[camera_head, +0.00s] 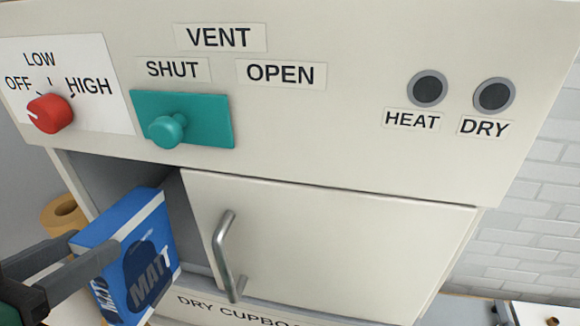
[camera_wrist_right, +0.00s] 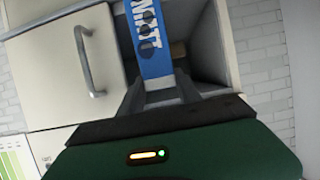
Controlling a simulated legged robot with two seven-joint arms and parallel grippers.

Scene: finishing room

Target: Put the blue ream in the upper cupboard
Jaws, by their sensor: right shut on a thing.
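The blue ream (camera_head: 130,258), marked "MATT", is a box-shaped pack at the lower left of the head view. My right gripper (camera_head: 88,260) is shut on its near end. The ream stands tilted in the picture at the open left part of a cream cupboard (camera_head: 330,240); how far it reaches inside I cannot tell. In the right wrist view the ream (camera_wrist_right: 148,38) extends from between the fingers (camera_wrist_right: 158,92) towards the dark opening (camera_wrist_right: 198,45). The cupboard's pale door (camera_head: 310,225) with a metal handle (camera_head: 227,258) covers the right part. My left gripper is not in view.
Above the opening are a red dial (camera_head: 50,113), a teal vent knob (camera_head: 168,130) under "SHUT", and two dark buttons (camera_head: 428,89). A tan roll (camera_head: 64,214) is left of the ream. A "DRY CUPBOA..." label (camera_head: 240,310) runs below the door.

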